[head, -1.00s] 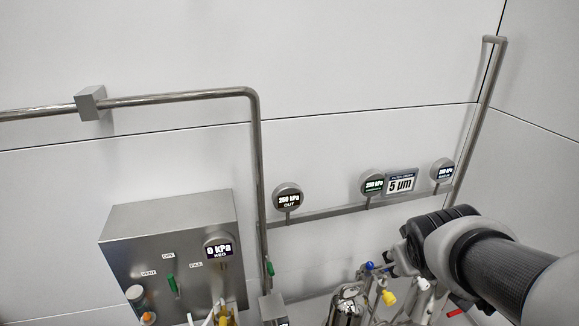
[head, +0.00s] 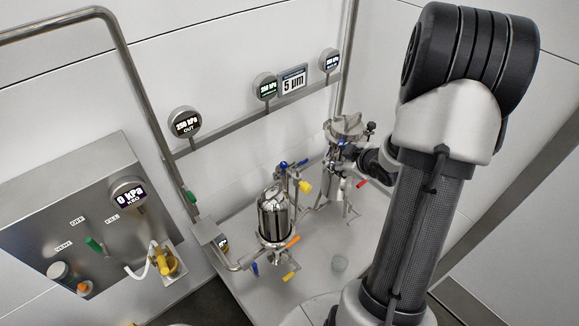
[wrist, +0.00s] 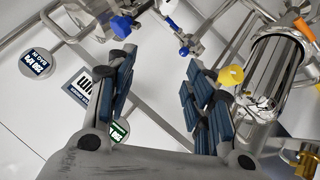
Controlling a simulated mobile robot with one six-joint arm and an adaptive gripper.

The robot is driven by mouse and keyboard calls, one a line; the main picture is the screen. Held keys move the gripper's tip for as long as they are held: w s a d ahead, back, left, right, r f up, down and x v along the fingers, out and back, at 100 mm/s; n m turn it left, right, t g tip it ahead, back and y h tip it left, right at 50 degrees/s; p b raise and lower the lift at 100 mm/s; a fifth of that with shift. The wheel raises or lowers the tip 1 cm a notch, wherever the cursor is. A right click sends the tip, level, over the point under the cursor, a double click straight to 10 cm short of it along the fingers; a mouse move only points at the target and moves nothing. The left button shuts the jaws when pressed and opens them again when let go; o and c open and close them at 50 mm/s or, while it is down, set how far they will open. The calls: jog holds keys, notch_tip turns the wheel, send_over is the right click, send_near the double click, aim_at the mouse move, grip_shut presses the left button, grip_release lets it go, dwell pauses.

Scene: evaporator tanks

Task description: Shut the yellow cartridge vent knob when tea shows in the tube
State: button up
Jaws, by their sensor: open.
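The yellow knob (head: 305,187) is beside the top of the shiny steel cartridge housing (head: 275,215) in the head view. In the wrist view the yellow knob (wrist: 230,76) is just right of my right finger, apart from it, with the housing (wrist: 275,72) behind. My gripper (wrist: 158,75) is open, with nothing between its fingers. In the head view my arm covers most of the gripper, near the rear steel vessel (head: 345,130). I cannot make out tea in any tube.
Blue (head: 284,164), orange (head: 293,242) and red (head: 361,183) handles stick out around the piping. The OUT gauge (head: 185,122) reads 250 kPa.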

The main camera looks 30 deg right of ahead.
jog(key=s+f+t+y, duration=0.1)
jog(key=s+f+y, duration=0.15)
jog(key=f, duration=0.45)
jog(key=m+t+y, duration=0.2)
jog(key=t, duration=0.5)
send_near(309, 190)
jog(key=w, duration=0.3)
jog(key=w+a+b, duration=0.1)
jog(key=w, duration=0.7)
jog(key=shift+a+f, duration=0.2)
jog(key=shift+a, duration=0.1)
jog(key=shift+c, duration=0.4)
jog(key=c, duration=1)
jog(key=shift+c, duration=0.2)
